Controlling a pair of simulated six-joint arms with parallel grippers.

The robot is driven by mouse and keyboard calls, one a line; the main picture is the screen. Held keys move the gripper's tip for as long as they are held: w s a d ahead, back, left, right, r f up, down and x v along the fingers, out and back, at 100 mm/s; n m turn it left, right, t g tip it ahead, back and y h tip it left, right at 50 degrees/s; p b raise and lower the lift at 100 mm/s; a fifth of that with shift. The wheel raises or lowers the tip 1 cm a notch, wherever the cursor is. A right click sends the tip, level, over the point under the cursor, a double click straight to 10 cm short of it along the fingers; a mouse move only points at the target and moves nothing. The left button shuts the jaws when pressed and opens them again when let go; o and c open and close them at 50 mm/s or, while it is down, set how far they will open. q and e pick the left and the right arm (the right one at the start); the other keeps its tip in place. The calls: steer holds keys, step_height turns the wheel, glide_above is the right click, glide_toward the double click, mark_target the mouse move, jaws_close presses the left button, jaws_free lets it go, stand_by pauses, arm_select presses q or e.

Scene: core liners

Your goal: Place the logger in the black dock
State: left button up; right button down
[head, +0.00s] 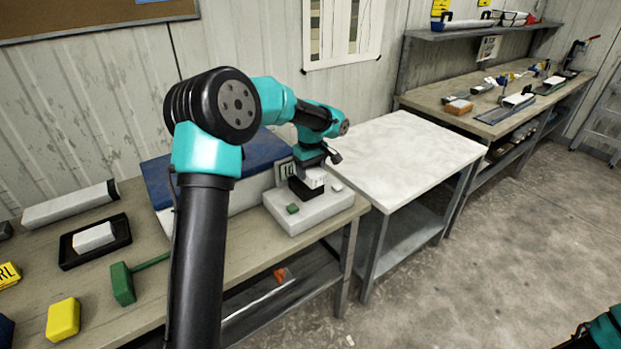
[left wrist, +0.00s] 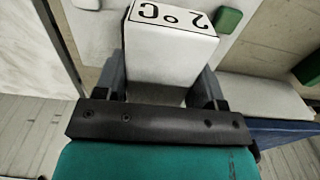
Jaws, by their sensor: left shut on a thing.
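My left gripper (head: 309,182) is shut on a white block, the logger (head: 316,177), above the white box at the right end of the near bench. In the left wrist view the logger (left wrist: 170,50) sits between the two dark fingers, with black "2°C" lettering on one face. A shallow black tray (head: 122,232) lies on the left of the bench with a white block (head: 94,237) in it. I cannot tell whether this tray is the black dock. The dark shape under the left gripper is too small to tell finger from dock. My right gripper is not in view.
The white box (head: 295,217) carries a small green block (head: 292,209). A blue-lidded chest (head: 158,182) stands behind. A green mallet-like tool (head: 122,284) and a yellow block (head: 63,319) lie on the bench. A pale-topped table (head: 410,150) to the right is clear.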

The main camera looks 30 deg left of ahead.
mark_target(310, 167)
arm_select(q)
steer(key=shift+w+a+f, duration=0.15)
steer(key=shift+w+f, duration=0.05)
steer(key=shift+w, duration=0.1)
steer(key=shift+f, duration=1.55)
steer(key=shift+f, duration=0.2)
steer(key=o, duration=1)
steer(key=shift+c, duration=0.2)
steer(key=shift+r, duration=0.1)
step_height(310, 167, up, 12)
steer(key=shift+r, duration=0.1)
